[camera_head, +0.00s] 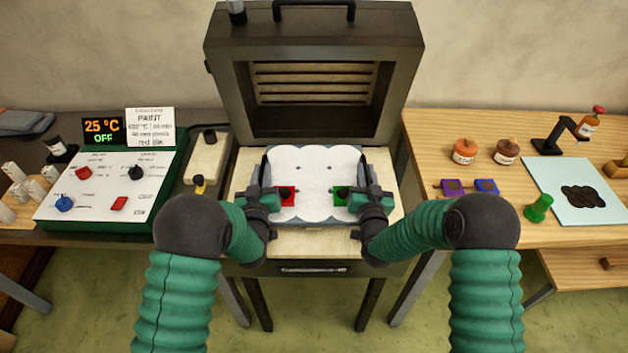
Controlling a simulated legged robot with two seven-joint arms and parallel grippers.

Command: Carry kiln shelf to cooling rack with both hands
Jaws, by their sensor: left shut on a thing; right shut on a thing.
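The kiln shelf (314,168) is a white slab with a wavy outline, lying level in front of the open kiln (312,120). A red square (285,193) and a green square (341,193) lie on its near part. My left gripper (270,197) is shut on the shelf's near left side. My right gripper (357,198) is shut on its near right side. The grippers cover parts of the shelf's edges. I cannot tell whether the shelf touches the pale surface (315,239) below it. I cannot make out a cooling rack.
On the left, a table carries a green-framed control board (105,195) and a display (102,131) reading 25 °C OFF. On the right, a wooden table (440,130) holds jars, small colored blocks and a pale blue sheet (560,175). Green floor shows in front.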

